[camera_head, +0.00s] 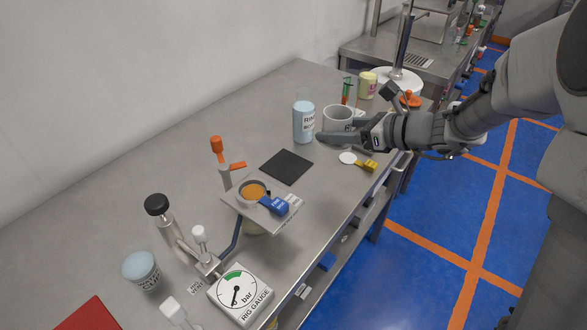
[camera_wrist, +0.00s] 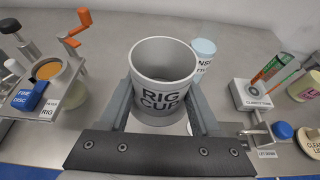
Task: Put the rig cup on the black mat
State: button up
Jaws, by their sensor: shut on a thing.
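The rig cup (camera_head: 338,119) is a light grey cup with dark lettering. In the wrist view the rig cup (camera_wrist: 163,82) stands upright between the two fingers of my gripper (camera_wrist: 163,108), which is shut on it. In the head view my gripper (camera_head: 345,136) reaches in from the right, with the cup at its fingers. Whether the cup's base touches the table cannot be told. The black mat (camera_head: 286,167) lies flat and bare on the table, to the left of and nearer than the cup. The mat does not show in the wrist view.
A rinse bottle (camera_head: 304,122) stands close left of the cup. A yellow-tagged white disc (camera_head: 348,158) lies right of the mat. A stand with an orange-filled dish (camera_head: 252,191) and orange-handled valve (camera_head: 217,146) is nearer. The gauge (camera_head: 240,295) is at the front.

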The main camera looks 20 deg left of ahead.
jog(key=b, duration=0.3)
send_over(286, 165)
notch_tip(286, 165, down, 7)
jog(key=shift+s+f, duration=0.1)
jog(key=shift+s, duration=0.05)
jog(key=shift+f+b, duration=0.55)
jog(key=shift+f, duration=1.35)
jog(key=shift+f, duration=0.2)
jog(key=o, duration=1.4)
